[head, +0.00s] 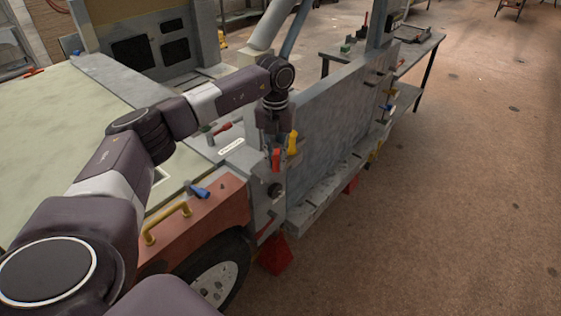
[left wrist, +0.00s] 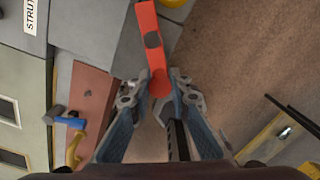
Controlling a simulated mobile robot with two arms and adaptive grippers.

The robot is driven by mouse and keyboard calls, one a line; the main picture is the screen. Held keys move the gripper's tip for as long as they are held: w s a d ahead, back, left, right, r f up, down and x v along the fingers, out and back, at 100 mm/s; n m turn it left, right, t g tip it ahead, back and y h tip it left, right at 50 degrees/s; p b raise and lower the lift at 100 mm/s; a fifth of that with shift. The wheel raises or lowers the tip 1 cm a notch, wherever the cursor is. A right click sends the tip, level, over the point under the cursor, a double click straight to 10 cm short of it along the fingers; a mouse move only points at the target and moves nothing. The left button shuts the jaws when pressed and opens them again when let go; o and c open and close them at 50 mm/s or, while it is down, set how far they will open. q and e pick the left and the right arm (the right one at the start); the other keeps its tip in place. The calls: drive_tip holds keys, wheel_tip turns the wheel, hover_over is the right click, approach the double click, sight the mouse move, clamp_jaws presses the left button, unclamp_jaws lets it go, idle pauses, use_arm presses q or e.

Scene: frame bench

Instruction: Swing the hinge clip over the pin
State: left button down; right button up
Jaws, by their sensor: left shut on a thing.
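The red hinge clip (head: 276,159) is at the near end of the grey upright panel. In the left wrist view the clip (left wrist: 148,20) is a red bar with a dark round or square spot in it; I cannot tell whether this is a hole or the pin. My left gripper (left wrist: 160,82) is shut on the rounded red end of the clip, one fingertip on each side. In the head view my left gripper (head: 274,140) points down just above the clip. No pin can be made out for sure. My right gripper is not in view.
A yellow part (head: 292,143) stands close to the right of the clip. A dark round knob (head: 275,190) sits below it. A blue-handled tool (head: 201,191) and yellow handle (head: 166,224) are on the red fender (head: 195,222). Open floor lies right of the panel (head: 335,125).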

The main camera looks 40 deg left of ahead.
use_arm(q)
drive_tip(key=m, duration=0.1)
drive_tip(key=a+m, duration=0.1)
drive_tip(key=shift+s+a+m+b, duration=0.1)
drive_tip(key=shift+s+m+b, duration=0.1)
drive_tip(key=shift+m+b, duration=0.2)
drive_tip(key=shift+s+a+r+m+b, duration=0.15)
drive_tip(key=shift+a+m, duration=0.25)
drive_tip(key=shift+m, duration=0.55)
drive_tip(key=shift+w+a+f+m+b, duration=0.15)
drive_tip(key=shift+a+m, duration=0.2)
drive_tip(key=shift+m, duration=0.6)
drive_tip(key=shift+s+r, duration=0.1)
drive_tip(key=shift+r, duration=0.05)
drive_tip(key=c, duration=1.8)
unclamp_jaws()
drive_tip(key=shift+o, duration=0.2)
wheel_tip(320, 180, up, 12)
